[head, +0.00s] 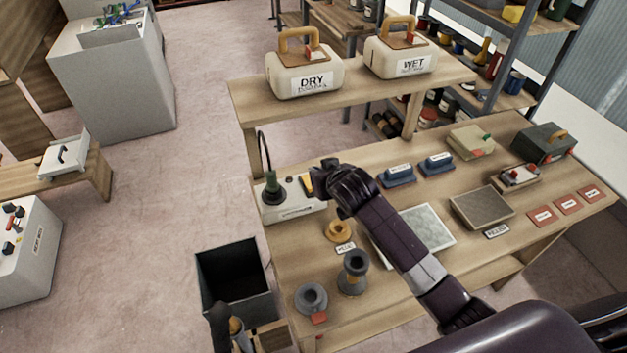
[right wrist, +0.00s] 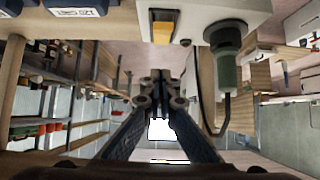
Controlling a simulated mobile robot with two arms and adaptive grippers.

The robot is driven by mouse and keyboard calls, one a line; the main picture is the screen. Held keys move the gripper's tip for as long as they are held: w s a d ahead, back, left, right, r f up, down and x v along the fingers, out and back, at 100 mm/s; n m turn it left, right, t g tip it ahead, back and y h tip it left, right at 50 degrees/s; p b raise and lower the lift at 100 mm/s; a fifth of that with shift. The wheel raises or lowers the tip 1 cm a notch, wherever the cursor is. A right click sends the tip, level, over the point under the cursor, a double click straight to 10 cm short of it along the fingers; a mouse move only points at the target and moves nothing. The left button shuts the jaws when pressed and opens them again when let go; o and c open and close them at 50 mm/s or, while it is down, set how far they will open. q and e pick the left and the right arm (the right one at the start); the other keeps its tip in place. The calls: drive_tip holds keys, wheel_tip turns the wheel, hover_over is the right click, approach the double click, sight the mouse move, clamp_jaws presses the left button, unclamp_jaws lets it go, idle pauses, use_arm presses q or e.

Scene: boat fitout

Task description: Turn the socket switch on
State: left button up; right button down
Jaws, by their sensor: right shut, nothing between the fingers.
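The socket (head: 291,210) is a pale box on the workbench's left end, with a dark green plug (head: 272,189) and its cable standing in it. Its yellow-orange switch (head: 306,187) is at the box's right end, partly hidden by my right gripper (head: 320,187). In the right wrist view, the socket box (right wrist: 199,18), the yellow switch (right wrist: 162,31) and the green plug (right wrist: 228,62) show at the top. My right gripper (right wrist: 160,76) is shut and empty, its tips close to the switch; contact cannot be told. My left gripper is not in view.
A raised shelf (head: 365,90) behind the socket carries the DRY (head: 304,75) and WET (head: 399,60) containers. A yellow ring (head: 338,231) and grey spools (head: 354,272) sit in front. An open dark bin (head: 233,280) stands at the bench's left.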

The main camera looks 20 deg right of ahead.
sight(309, 183)
drive_tip(key=p+x, duration=0.1)
drive_tip(key=x, duration=0.3)
drive_tip(key=shift+w+f, duration=0.1)
drive_tip(key=shift+f, duration=0.1)
drive_tip(key=shift+s+f+p, duration=0.25)
drive_tip(key=shift+f+p, duration=0.05)
drive_tip(key=shift+f, duration=0.25)
drive_tip(key=shift+s+f+p, duration=0.3)
drive_tip(key=shift+f, duration=0.3)
drive_tip(key=shift+s+f, duration=0.25)
drive_tip(key=shift+f, duration=0.3)
